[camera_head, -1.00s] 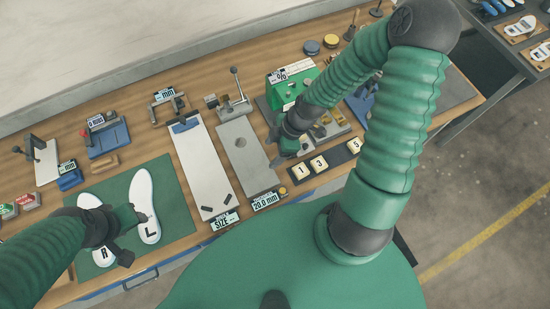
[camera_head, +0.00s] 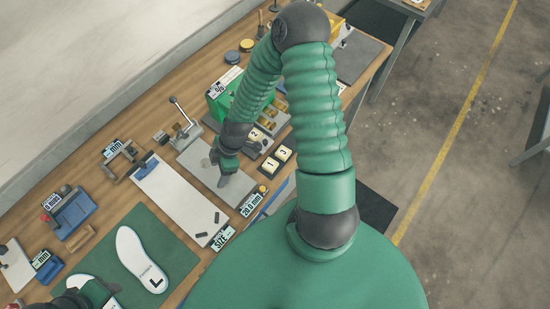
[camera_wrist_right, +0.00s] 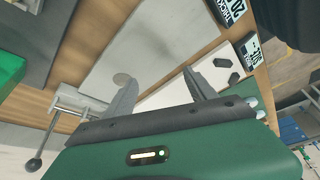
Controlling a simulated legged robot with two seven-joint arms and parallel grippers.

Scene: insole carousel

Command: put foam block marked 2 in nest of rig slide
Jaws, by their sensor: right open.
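The foam block marked 2 (camera_head: 254,134) appears as a pale face with a 2, just right of my right forearm, beside the tray with blocks 1 and 3. The rig slide is a grey plate (camera_head: 238,192) with a lever clamp at its far end and a 20.0 mm label at its near end. A round spot, perhaps the nest, shows on the plate (camera_wrist_right: 121,79) in the right wrist view. My right gripper (camera_head: 220,174) is open and empty above the plate; its fingers are spread (camera_wrist_right: 160,92). My left gripper (camera_head: 95,292) is partly in view at the lower left, its fingers unclear.
A black tray (camera_head: 266,173) holds blocks 1 and 3. A green box (camera_head: 218,102) stands behind my right forearm. A long white board (camera_head: 185,205) labelled SIZE lies left of the slide. A green mat (camera_head: 175,262) with insoles is farther left.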

